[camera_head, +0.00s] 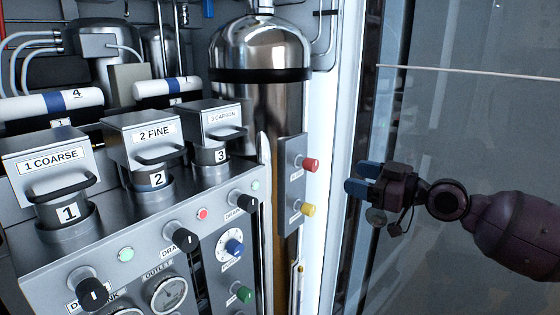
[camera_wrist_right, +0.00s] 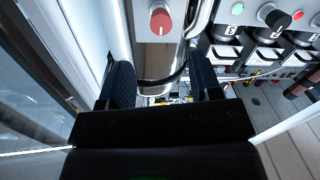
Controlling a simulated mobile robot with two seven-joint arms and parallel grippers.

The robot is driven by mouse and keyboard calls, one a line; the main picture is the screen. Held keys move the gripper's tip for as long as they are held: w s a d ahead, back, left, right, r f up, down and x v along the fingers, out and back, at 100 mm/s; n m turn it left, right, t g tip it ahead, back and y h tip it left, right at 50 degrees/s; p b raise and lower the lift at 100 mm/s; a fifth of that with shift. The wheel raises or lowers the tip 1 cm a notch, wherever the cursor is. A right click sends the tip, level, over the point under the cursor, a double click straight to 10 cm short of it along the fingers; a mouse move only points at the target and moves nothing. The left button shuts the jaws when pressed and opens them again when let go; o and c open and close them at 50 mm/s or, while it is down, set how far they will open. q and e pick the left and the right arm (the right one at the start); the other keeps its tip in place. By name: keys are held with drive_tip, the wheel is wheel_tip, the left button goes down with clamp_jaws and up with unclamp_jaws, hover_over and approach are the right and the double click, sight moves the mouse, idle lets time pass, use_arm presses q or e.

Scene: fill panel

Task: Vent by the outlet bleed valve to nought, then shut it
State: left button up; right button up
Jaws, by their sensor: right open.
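A small grey side panel (camera_head: 292,185) carries a red knob (camera_head: 311,165) and, below it, a yellow knob (camera_head: 308,209). Their labels are too small to read, so I cannot tell which is the outlet bleed valve. My right gripper (camera_head: 360,178) is open and empty, to the right of the knobs and apart from them. In the right wrist view a red knob (camera_wrist_right: 160,19) shows beyond the open fingers (camera_wrist_right: 162,84). A round gauge (camera_head: 168,294) sits under a label reading OUTLET; its needle is too small to read. My left gripper is out of view.
The front panel has several black knobs (camera_head: 184,239), a blue knob (camera_head: 234,247) and a green knob (camera_head: 243,294). Lidded canisters (camera_head: 148,150) stand above it. A steel cylinder (camera_head: 262,110) rises behind the side panel. A white upright (camera_head: 335,120) stands between it and my gripper.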

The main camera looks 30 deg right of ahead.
sight(316, 165)
drive_tip(key=p+x, duration=0.1)
drive_tip(key=x, duration=0.2)
drive_tip(key=p+x, duration=0.1)
drive_tip(key=x, duration=0.2)
drive_tip(key=p+x, duration=0.1)
drive_tip(key=x, duration=0.2)
drive_tip(key=shift+a+r, duration=0.1)
drive_tip(key=shift+r, duration=0.2)
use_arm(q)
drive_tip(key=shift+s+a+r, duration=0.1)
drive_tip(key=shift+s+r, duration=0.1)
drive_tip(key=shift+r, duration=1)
use_arm(e)
drive_tip(key=shift+x, duration=0.75)
drive_tip(key=shift+f, duration=0.1)
drive_tip(key=shift+c, duration=0.3)
